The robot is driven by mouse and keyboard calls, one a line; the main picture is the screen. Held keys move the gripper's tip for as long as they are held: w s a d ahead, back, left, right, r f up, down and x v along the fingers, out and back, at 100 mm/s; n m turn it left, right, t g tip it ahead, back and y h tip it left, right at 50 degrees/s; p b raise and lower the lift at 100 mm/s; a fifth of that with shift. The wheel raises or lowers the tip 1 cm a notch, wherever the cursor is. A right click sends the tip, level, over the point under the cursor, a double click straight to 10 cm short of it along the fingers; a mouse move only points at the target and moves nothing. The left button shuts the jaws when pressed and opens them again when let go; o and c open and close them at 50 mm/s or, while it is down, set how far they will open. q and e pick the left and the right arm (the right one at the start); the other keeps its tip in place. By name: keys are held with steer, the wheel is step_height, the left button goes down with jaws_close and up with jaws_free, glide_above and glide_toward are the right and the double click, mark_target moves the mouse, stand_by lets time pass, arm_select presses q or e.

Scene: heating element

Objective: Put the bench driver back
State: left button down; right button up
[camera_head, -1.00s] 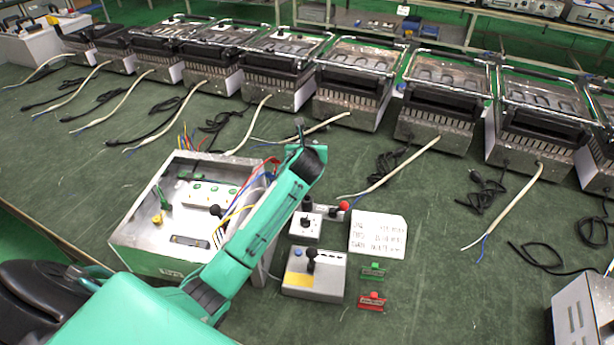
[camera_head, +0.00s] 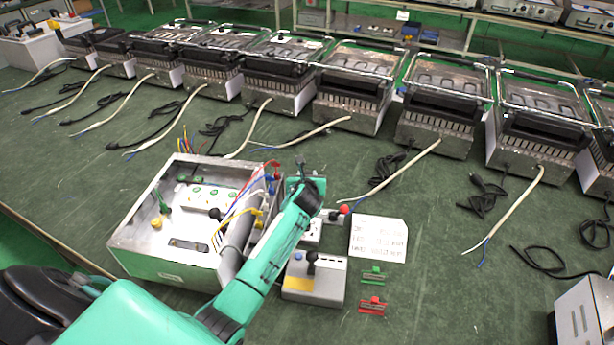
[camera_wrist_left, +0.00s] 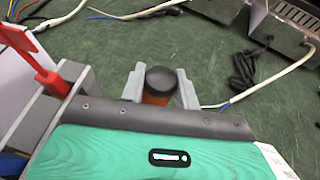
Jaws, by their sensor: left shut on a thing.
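The bench driver shows in the left wrist view as an orange handle with a dark round cap (camera_wrist_left: 160,80), between the two grey fingers of my left gripper (camera_wrist_left: 160,88). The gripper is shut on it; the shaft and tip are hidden. In the head view my left gripper (camera_head: 302,180) is above the bench, just right of the open metal control box (camera_head: 140,262). The driver cannot be made out clearly there. I cannot tell how high it is above the bench. My right gripper is not in view.
Below the gripper stand a grey box with a black knob (camera_head: 313,290), a white card (camera_head: 378,238), a green clip (camera_head: 373,275) and a red clip (camera_head: 372,305). Heater units (camera_head: 437,115) line the back, with cables trailing forward.

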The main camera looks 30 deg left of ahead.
arm_select(q)
steer(key=shift+f, duration=0.15)
steer(key=c, duration=1.5)
jaws_free()
steer(key=shift+f, duration=0.2)
steer(key=o, duration=0.4)
steer(key=shift+o, duration=0.3)
steer(key=shift+r, duration=0.1)
